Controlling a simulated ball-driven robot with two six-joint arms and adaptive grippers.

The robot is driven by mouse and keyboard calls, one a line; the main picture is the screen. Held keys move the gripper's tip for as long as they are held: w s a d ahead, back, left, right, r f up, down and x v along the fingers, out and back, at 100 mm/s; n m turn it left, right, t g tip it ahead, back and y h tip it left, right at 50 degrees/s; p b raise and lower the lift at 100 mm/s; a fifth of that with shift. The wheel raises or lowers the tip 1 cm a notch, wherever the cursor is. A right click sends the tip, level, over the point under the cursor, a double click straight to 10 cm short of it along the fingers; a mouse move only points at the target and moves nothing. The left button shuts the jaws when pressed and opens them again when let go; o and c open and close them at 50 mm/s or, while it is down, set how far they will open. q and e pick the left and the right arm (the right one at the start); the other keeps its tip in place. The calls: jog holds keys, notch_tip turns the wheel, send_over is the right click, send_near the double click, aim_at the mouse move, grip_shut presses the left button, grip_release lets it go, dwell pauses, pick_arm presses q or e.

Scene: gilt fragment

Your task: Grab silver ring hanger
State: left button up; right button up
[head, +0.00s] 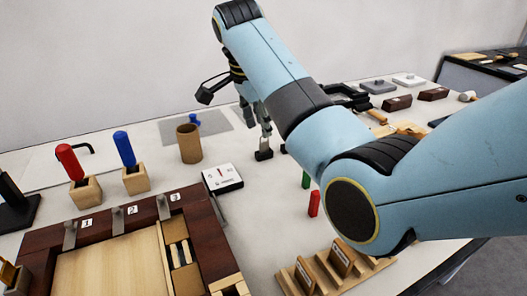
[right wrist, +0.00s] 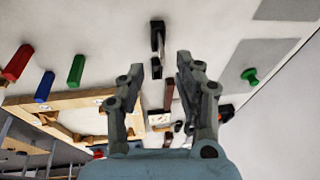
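I cannot pick out a silver ring hanger with certainty. Three small grey metal tabs (head: 118,220) stand on the dark wooden tray's back rim by the number labels, but I cannot tell if any is a ring hanger. My right gripper (head: 264,140) hangs over the white table, behind and right of the small white box; my arm hides much of the table there. In the right wrist view the same gripper (right wrist: 158,72) has its fingers apart, with nothing clearly held. A small black object (right wrist: 157,40) shows beyond the fingertips. My left gripper is not in view.
The dark wooden tray (head: 205,225) fills the front left. Behind it stand wooden blocks with a red handle (head: 68,160) and a blue handle (head: 124,148), a brown cup (head: 189,145) and the white box (head: 222,178). A slotted wooden rack (head: 330,270) sits at the front edge.

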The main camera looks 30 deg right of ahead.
aim_at(264, 143)
jog(key=x, duration=0.6)
jog(key=shift+c, duration=0.2)
grip_shut()
